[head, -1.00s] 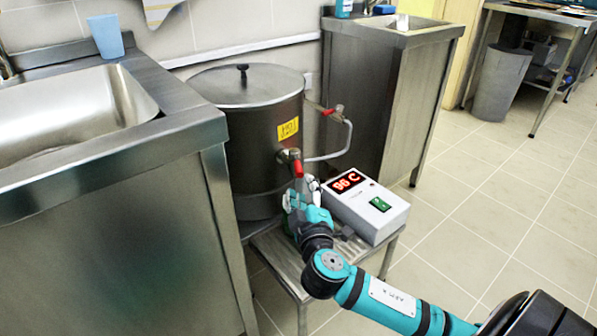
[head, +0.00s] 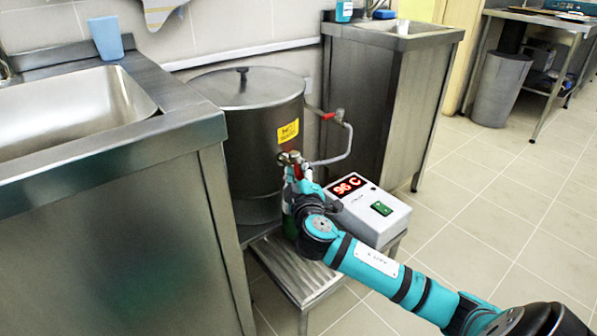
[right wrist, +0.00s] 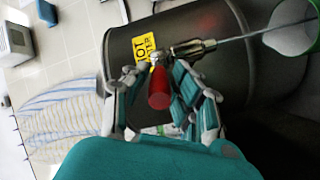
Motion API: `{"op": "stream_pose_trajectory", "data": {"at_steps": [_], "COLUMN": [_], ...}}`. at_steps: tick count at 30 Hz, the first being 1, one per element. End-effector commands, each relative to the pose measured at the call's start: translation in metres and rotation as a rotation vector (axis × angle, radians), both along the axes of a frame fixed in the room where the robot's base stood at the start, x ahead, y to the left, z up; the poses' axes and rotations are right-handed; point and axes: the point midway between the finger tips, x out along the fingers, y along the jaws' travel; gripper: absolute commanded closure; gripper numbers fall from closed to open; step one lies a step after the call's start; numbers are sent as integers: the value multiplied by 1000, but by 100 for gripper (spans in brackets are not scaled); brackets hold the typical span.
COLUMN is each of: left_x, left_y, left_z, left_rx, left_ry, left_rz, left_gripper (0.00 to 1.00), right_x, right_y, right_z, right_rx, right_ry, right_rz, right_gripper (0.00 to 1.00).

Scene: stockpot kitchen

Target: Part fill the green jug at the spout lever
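The steel urn (head: 250,135) with a yellow label stands on a low metal stand. Its brass tap (head: 289,158) has a red spout lever (right wrist: 158,90). My right gripper (head: 300,176) is at the tap; in the right wrist view its fingers (right wrist: 158,100) are spread on either side of the lever, with a gap visible. A thin grey stream runs from the spout (right wrist: 193,47) into the green jug (right wrist: 290,35). In the head view the jug (head: 289,224) stands below the tap, mostly hidden by my arm. Its fill level cannot be seen. My left gripper is not in view.
A white control box (head: 368,210) reading 96 C sits right of the urn, close to my arm. A sink counter (head: 170,130) with a blue cup (head: 105,37) is at left. A red-handled side pipe (head: 340,145) is behind.

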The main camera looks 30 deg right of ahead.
Motion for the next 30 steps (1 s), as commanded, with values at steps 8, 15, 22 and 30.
{"op": "stream_pose_trajectory", "data": {"at_steps": [8,15,22,30], "left_x": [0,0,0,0], "left_y": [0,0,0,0], "left_z": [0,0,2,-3], "left_rx": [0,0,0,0], "left_ry": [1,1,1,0], "left_rz": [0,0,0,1], "left_gripper": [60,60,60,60], "right_x": [0,0,4,13], "right_y": [0,1,7,18], "right_z": [0,-1,-1,-3], "right_rx": [0,1,9,8], "right_ry": [1,2,-2,1], "right_rz": [1,0,-83,-301], "right_gripper": [100,100,100,100]}}
